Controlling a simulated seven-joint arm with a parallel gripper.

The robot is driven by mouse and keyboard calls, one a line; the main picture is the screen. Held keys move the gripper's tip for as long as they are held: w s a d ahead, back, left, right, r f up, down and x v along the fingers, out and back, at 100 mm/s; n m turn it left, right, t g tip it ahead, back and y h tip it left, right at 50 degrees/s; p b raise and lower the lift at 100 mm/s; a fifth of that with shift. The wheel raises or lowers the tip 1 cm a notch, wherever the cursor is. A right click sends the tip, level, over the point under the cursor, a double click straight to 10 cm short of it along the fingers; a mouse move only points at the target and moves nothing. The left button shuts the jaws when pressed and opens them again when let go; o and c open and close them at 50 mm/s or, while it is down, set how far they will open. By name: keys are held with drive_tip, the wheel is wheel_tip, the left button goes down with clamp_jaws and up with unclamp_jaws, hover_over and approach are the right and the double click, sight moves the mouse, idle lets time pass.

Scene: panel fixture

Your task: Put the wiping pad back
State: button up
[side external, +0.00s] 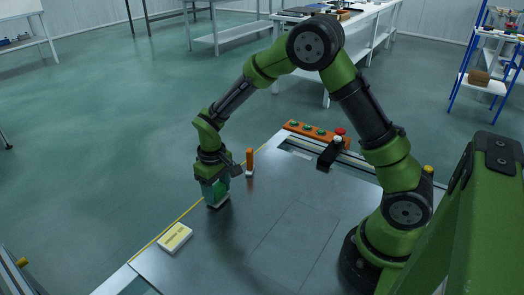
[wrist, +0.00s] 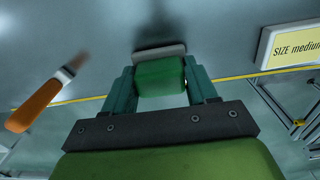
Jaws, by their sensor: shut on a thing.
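My gripper (side external: 214,192) points down over the left part of the grey panel (side external: 205,247). In the wrist view my gripper (wrist: 163,90) has its teal fingers shut on the wiping pad (wrist: 160,77), a green block with a grey layer along its far face. The pad's lower edge shows under the fingers in the side view (side external: 218,203), close above or on the panel; I cannot tell if it touches. No holder for the pad can be made out.
A yellow-faced block (side external: 175,238), labelled "SIZE medium" (wrist: 290,45), lies at the panel's left edge. An orange button strip (side external: 315,132) and a red button (side external: 340,132) are at the back.

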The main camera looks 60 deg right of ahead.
sight(217, 187)
drive_tip(key=shift+f, duration=0.3)
drive_tip(key=o, duration=1)
drive_tip(key=shift+f, duration=0.1)
wheel_tip(217, 187, up, 12)
drive_tip(key=s+r+m+t, duration=0.1)
drive_tip(key=s+r+t, duration=0.1)
drive_tip(key=s, duration=0.4)
drive_tip(key=s+r+m+t+y, duration=0.1)
drive_tip(key=s+r+t, duration=0.1)
drive_tip(key=s+r, duration=0.3)
drive_tip(key=s+d+r+m+t+y, duration=0.1)
drive_tip(key=s+r+m+t, duration=0.1)
drive_tip(key=s, duration=0.6)
wheel_tip(217, 187, up, 2)
drive_tip(key=shift+s+r+t, duration=0.15)
drive_tip(key=shift+r+t, duration=0.1)
drive_tip(key=shift+t, duration=0.35)
